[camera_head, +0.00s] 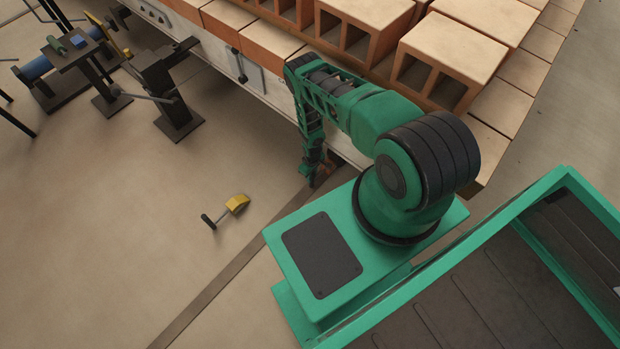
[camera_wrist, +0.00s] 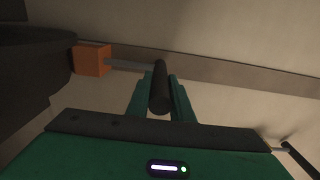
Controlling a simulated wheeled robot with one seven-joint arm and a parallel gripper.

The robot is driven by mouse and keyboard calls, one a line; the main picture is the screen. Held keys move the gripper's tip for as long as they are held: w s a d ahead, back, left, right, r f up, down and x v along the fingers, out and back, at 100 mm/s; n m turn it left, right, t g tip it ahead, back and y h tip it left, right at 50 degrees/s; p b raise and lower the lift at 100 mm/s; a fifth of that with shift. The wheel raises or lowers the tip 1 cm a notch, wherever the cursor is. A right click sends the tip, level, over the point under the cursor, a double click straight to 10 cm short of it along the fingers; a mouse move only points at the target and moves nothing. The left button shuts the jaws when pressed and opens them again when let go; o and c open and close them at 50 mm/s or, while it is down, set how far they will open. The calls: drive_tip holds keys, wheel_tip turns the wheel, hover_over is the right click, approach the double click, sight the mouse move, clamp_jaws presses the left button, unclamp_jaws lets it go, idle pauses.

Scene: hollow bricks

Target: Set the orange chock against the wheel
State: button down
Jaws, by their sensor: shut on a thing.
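The orange chock (camera_wrist: 92,60) shows in the wrist view as a small block on a grey rod that ends in a black handle (camera_wrist: 160,88). My gripper (camera_wrist: 161,84) is shut on that black handle, with a green finger on each side. A dark rounded shape (camera_wrist: 30,72), seemingly the wheel, fills the left of the wrist view. The chock's left side meets its edge in the picture; I cannot tell whether they touch. In the head view my gripper (camera_head: 316,175) is low beside the brick-laden platform, and the chock and wheel are mostly hidden there.
A yellow chock (camera_head: 236,204) with a black-ended handle lies on the open floor to the left. A dark strip (camera_head: 230,272) crosses the floor. Hollow bricks (camera_head: 455,50) cover the platform. Dark metal stands (camera_head: 178,115) are at upper left.

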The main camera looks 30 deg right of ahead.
drive_tip(key=shift+w+d, duration=0.1)
drive_tip(key=shift+d, duration=0.15)
drive_tip(key=c, duration=1.7)
unclamp_jaws()
drive_tip(key=shift+c, duration=0.2)
drive_tip(key=o, duration=0.8)
drive_tip(key=shift+a, duration=0.15)
drive_tip(key=shift+o, duration=0.2)
